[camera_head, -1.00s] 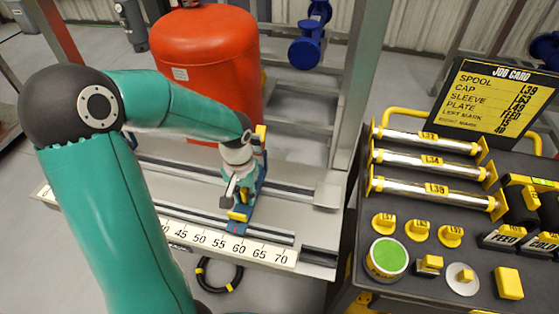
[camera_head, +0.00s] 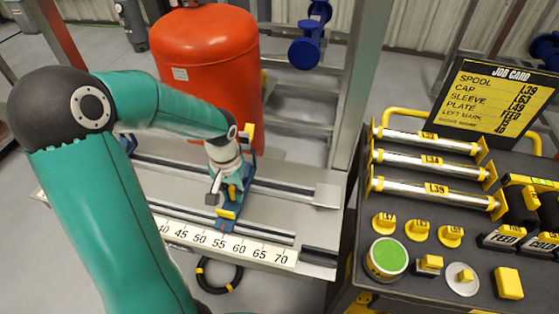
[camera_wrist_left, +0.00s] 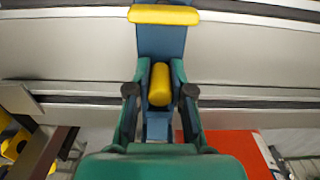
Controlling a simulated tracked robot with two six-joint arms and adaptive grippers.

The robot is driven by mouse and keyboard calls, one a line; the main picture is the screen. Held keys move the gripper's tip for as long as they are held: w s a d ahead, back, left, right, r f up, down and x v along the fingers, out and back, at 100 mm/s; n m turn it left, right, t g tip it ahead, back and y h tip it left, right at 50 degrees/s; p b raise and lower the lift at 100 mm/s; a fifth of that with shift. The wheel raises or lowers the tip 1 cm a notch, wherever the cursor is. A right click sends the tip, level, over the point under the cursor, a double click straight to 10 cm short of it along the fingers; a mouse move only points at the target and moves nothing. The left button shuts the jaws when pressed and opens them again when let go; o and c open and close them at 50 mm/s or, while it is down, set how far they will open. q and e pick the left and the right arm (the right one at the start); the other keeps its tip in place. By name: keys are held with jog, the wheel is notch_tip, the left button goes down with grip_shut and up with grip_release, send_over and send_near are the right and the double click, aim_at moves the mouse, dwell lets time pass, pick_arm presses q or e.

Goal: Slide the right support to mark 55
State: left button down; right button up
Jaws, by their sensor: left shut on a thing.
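The right support is a blue carriage (camera_head: 232,200) with yellow parts, standing across the rails of the bench. Its front foot is by the scale (camera_head: 210,238), close to the 55 figure. My left gripper (camera_head: 218,192) reaches it from above. In the left wrist view my left gripper (camera_wrist_left: 160,92) has a finger on each side of the support's yellow handle (camera_wrist_left: 160,80) and is shut on it. A yellow bar (camera_wrist_left: 163,15) crosses the blue body beyond. The exact line under the foot is too small to read. My right gripper is not in view.
A red tank (camera_head: 207,60) stands behind the rails. A bit of another blue part (camera_head: 128,144) shows behind my left arm. The rail right of the support is clear. A dark cart (camera_head: 400,270) with tubes, caps and a job card (camera_head: 497,97) stands at the right.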

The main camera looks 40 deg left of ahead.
pick_arm(q)
jog(key=c, duration=1)
grip_release()
jog(key=shift+c, duration=0.2)
jog(key=shift+r+p, duration=2.65)
jog(key=shift+r, duration=0.9)
jog(key=shift+s+f, duration=0.1)
